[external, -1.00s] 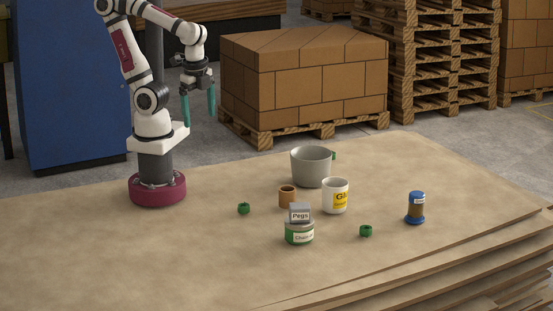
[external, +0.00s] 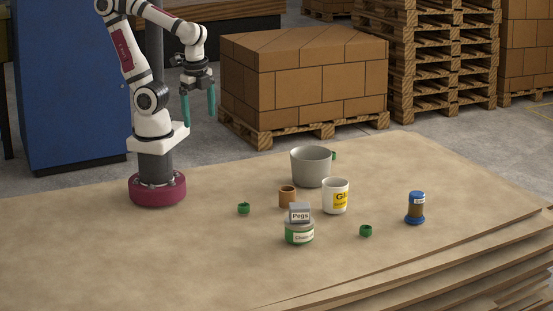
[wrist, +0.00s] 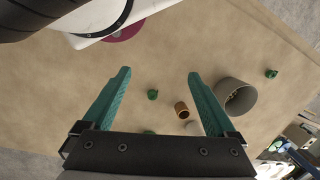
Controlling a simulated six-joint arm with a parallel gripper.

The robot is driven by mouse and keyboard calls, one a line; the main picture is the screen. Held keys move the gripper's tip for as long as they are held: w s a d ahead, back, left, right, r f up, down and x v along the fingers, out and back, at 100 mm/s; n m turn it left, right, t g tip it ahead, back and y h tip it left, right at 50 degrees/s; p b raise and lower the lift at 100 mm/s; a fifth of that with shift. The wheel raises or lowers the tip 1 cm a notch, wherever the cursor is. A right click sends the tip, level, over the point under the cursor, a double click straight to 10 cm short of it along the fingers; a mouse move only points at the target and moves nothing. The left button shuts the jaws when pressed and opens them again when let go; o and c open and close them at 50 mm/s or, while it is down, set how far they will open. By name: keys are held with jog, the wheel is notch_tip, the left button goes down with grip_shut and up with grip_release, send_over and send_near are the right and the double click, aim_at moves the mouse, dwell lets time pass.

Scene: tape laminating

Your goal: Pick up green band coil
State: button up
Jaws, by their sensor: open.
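Small green band coils lie on the brown table. One coil (external: 243,208) sits left of the orange-brown cup, another (external: 365,231) lies front right, and a green piece (external: 333,155) shows partly behind the large grey cup. In the wrist view one coil (wrist: 152,94) lies between my fingers' lines and another green piece (wrist: 271,73) is at the right. My gripper (external: 199,112) has two teal fingers, spread apart and empty, high above the table near my base. It also shows in the wrist view (wrist: 159,75).
A large grey cup (external: 308,168), an orange-brown cup (external: 287,197) and a white glue cup (external: 340,187) stand mid-table. A grey Pegs box (external: 300,212) sits on a green labelled tin (external: 299,234). A blue-capped spool (external: 416,207) stands right. The table's left front is clear.

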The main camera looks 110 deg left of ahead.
aim_at(244, 205)
jog(key=shift+c, duration=1)
jog(key=w+a+f+n+t+h, duration=0.1)
jog(key=w+a+f+n+h, duration=0.5)
jog(key=n, duration=0.7)
jog(key=w+a+f+n+t+h, duration=0.1)
jog(key=w+a+f+n+h, duration=0.35)
jog(key=n, duration=0.75)
jog(key=w+d+f, duration=0.1)
jog(key=d+f, duration=0.3)
jog(key=w+d+f+h, duration=0.1)
jog(key=d+f, duration=0.2)
jog(key=d, duration=0.2)
jog(key=w+d+f+h, duration=0.1)
jog(key=d+f, duration=0.3)
jog(key=d, duration=0.1)
jog(key=shift+w+f+n, duration=0.25)
jog(key=shift+f+n, duration=0.1)
jog(key=shift+n, duration=0.05)
grip_shut()
